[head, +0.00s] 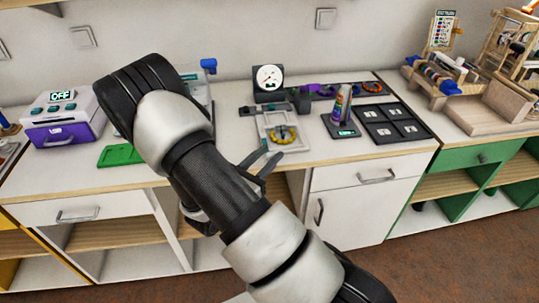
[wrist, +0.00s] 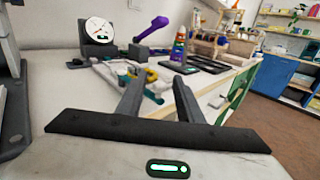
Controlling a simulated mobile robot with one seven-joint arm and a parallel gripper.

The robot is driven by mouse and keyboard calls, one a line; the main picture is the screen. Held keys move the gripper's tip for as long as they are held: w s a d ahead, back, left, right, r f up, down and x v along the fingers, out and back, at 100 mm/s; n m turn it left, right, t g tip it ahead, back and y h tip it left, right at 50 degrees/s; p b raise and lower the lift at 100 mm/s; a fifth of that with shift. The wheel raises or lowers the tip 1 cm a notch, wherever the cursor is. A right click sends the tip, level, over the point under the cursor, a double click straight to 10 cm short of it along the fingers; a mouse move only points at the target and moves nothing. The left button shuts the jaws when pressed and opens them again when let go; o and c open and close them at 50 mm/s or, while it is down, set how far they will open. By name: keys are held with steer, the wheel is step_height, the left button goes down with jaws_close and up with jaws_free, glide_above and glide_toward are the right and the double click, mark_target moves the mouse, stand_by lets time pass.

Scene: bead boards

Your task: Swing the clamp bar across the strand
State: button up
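A pale board (head: 264,133) lies on the white worktop below a round dial gauge (head: 268,79). A yellow ring-shaped piece (head: 283,134), possibly the strand, lies on it; it also shows in the wrist view (wrist: 151,74). A dark bar with a green mark (head: 249,111) lies at the board's far end; I cannot tell if it is the clamp bar. A purple-ended lever (wrist: 152,26) rises beside the gauge in the wrist view. My gripper (head: 267,157) is open and empty at the worktop's front edge, short of the board. Its fingers (wrist: 160,80) partly cover the board in the wrist view.
A rainbow-striped cone (head: 340,103) and a dark compartment tray (head: 391,123) stand right of the board. A green mat (head: 120,155) and a white-purple box with an OFF display (head: 64,119) are at the left. Wooden racks (head: 485,90) stand far right.

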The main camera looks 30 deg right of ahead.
steer(key=shift+w+d, duration=0.25)
steer(key=shift+d, duration=0.2)
jaws_close()
